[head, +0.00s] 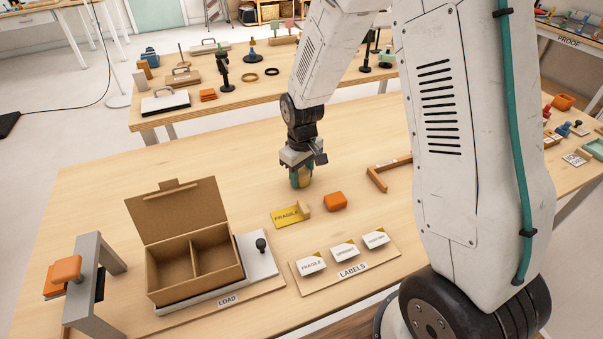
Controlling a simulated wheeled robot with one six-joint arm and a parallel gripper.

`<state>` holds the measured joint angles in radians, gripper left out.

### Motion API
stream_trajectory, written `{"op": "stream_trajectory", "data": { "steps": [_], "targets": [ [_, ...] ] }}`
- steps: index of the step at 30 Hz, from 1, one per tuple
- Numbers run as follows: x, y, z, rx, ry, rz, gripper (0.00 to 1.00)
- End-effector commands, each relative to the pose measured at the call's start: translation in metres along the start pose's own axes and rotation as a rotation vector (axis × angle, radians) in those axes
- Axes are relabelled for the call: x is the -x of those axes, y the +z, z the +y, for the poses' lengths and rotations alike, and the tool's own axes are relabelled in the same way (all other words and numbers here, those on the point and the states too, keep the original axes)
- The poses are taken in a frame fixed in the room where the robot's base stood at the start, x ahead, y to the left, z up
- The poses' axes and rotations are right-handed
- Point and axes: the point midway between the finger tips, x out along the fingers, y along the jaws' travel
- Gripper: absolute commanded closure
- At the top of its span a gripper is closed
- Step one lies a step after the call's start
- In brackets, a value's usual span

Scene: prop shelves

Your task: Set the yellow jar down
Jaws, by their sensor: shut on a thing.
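The yellow jar (301,180) is a small yellowish thing between my fingers, in the middle of the wooden table (100,200). My gripper (300,172) points down from above and is shut on the jar. The fingers hide much of the jar, and it looks upright. Its bottom is close to the table top, but I cannot tell whether it touches.
An open two-part cardboard box (180,286) stands front left; the LABELS board (376,262) is front right. A wooden angle piece (378,181) lies right. Table left of the jar is clear.

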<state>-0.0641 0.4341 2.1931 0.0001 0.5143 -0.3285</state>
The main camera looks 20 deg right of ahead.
Motion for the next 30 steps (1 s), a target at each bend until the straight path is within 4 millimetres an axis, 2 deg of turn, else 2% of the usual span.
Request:
{"op": "stream_trajectory", "data": {
  "steps": [1,2,3,4,12,16,30],
  "targets": [
    [-0.002,0.000,0.000,0.000,0.000,-0.001,0.83],
    [-0.002,0.000,0.000,0.000,0.000,-0.001,0.51],
    [-0.001,0.000,0.000,0.000,0.000,-0.001,0.39],
    [-0.001,0.000,0.000,0.000,0.000,0.000,0.37],
    [0.000,0.000,0.000,0.000,0.000,0.000,0.37],
    [0.010,-0.001,0.000,0.000,0.001,0.004,0.37],
    [0.102,-0.001,0.000,0.000,0.001,0.003,0.37]
  ]
}}
